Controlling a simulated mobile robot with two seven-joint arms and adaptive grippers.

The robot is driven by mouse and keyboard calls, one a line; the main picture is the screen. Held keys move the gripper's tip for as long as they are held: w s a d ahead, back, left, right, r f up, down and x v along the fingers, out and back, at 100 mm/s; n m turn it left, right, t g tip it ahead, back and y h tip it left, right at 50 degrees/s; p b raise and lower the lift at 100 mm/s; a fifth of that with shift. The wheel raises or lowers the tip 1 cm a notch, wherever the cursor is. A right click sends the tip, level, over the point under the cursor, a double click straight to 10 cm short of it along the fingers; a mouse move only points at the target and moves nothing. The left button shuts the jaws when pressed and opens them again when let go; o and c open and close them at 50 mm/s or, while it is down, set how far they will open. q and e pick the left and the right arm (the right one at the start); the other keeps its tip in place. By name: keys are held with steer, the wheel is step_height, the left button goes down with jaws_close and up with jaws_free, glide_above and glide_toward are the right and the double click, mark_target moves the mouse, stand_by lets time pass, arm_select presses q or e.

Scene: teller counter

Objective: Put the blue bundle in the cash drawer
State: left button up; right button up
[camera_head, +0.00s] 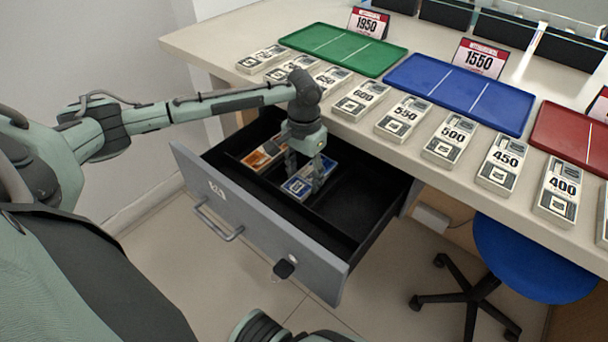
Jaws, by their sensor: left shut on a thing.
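The blue bundle (295,188) is inside the open cash drawer (345,268), near its left half. My left gripper (305,182) reaches down from above into the drawer and is shut on the blue bundle. Whether the bundle touches the drawer floor is hard to tell. An orange bundle (258,158) lies in the drawer just left of the blue one. The drawer is pulled out from under the counter, and its right part is empty. My right gripper is not in view.
The counter (376,148) above holds several grey bundles with printed numbers, and green (340,48), blue (458,92) and red (580,136) trays. A key (284,268) sits in the drawer front. A blue chair (530,262) stands at the lower right.

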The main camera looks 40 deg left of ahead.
mark_target(304, 181)
arm_select(q)
steer(key=o, duration=1.3)
steer(key=shift+f, duration=0.15)
steer(key=shift+o, duration=0.2)
step_height(304, 181, up, 12)
steer(key=shift+r, duration=0.2)
